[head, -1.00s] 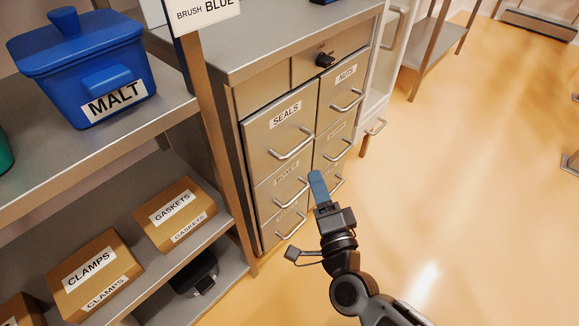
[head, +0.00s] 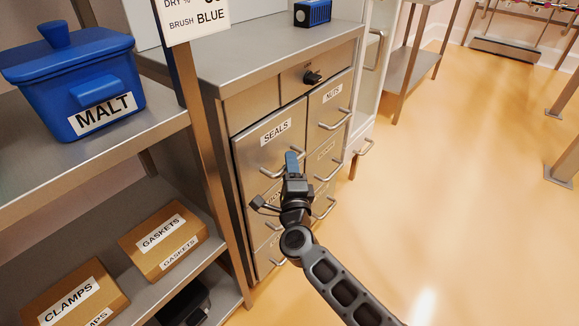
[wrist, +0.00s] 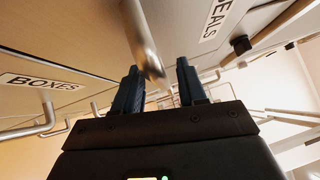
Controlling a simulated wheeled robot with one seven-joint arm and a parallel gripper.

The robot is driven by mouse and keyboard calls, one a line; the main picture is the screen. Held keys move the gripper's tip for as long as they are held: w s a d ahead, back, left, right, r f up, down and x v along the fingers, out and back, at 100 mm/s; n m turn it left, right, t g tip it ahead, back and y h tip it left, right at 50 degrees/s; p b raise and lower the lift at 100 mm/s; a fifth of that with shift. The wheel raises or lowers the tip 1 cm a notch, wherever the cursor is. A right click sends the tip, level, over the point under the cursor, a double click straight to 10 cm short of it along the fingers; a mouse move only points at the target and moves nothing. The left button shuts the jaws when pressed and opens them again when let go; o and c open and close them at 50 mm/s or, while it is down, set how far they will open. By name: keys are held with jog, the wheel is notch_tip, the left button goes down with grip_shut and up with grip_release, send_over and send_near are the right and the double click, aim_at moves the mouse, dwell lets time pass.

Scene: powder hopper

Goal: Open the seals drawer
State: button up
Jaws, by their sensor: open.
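The seals drawer (head: 255,148), a steel front with a SEALS label, is at the upper left of the cabinet and looks shut. Its bar handle (wrist: 143,40) also shows in the wrist view, with the SEALS label (wrist: 216,18) to its right. My gripper (head: 291,157) is in front of this handle in the head view and hides part of it. In the wrist view the two blue fingers (wrist: 160,78) are apart, and the handle bar's near end lies in the gap between their tips. I cannot tell whether they touch it.
The nuts drawer (head: 325,112) is to the right and the boxes drawer (wrist: 50,100) is below. A black knob (head: 312,77) sits above. A shelf post (head: 205,150) stands left of the cabinet, by shelves with a blue MALT bin (head: 75,85).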

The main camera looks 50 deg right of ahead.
jog(key=shift+w+d, duration=0.25)
jog(key=shift+d, duration=0.05)
jog(key=shift+c, duration=0.4)
grip_shut()
